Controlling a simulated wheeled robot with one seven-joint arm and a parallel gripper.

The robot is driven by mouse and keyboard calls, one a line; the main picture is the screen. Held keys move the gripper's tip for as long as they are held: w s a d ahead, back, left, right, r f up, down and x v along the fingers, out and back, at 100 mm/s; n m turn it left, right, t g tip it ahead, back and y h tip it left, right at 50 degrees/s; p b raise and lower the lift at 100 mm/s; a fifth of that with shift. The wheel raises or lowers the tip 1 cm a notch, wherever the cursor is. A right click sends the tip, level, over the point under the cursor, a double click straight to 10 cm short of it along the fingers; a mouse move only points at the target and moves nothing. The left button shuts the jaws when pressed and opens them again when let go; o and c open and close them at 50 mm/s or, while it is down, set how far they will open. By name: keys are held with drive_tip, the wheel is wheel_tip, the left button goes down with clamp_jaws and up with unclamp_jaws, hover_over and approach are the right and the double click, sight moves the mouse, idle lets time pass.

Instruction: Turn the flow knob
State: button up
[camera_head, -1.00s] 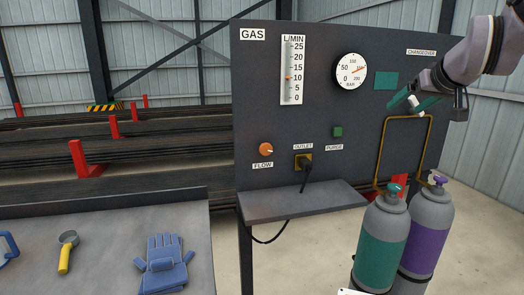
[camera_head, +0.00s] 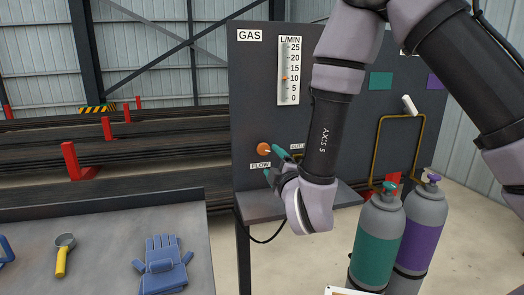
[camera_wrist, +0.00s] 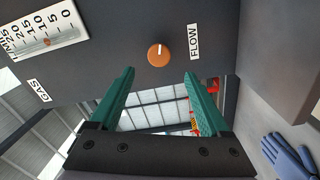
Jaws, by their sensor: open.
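The flow knob (camera_head: 264,149) is a round orange knob with a pale pointer line, set low on the dark gas panel above its FLOW label (camera_head: 260,166). In the wrist view the knob (camera_wrist: 158,54) lies ahead of and between my open green fingers, apart from both. My gripper (camera_head: 275,162) shows in the head view just right of and below the knob, partly hidden by my wrist. Its fingers are empty. The flow scale (camera_head: 289,70) has an orange marker near 10.
The outlet and purge button are hidden behind my arm. A shelf (camera_head: 245,208) juts out below the panel. Green (camera_head: 376,240) and purple (camera_head: 416,237) cylinders stand at right. Blue gloves (camera_head: 162,266) and a yellow-handled tool (camera_head: 62,256) lie on the bench at left.

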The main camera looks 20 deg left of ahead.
sight(264, 150)
drive_tip(key=x, duration=1)
drive_tip(key=shift+w, duration=0.15)
clamp_jaws()
drive_tip(key=shift+m, duration=0.5)
drive_tip(key=m, duration=0.4)
drive_tip(key=shift+m, duration=0.3)
drive_tip(key=m, duration=0.5)
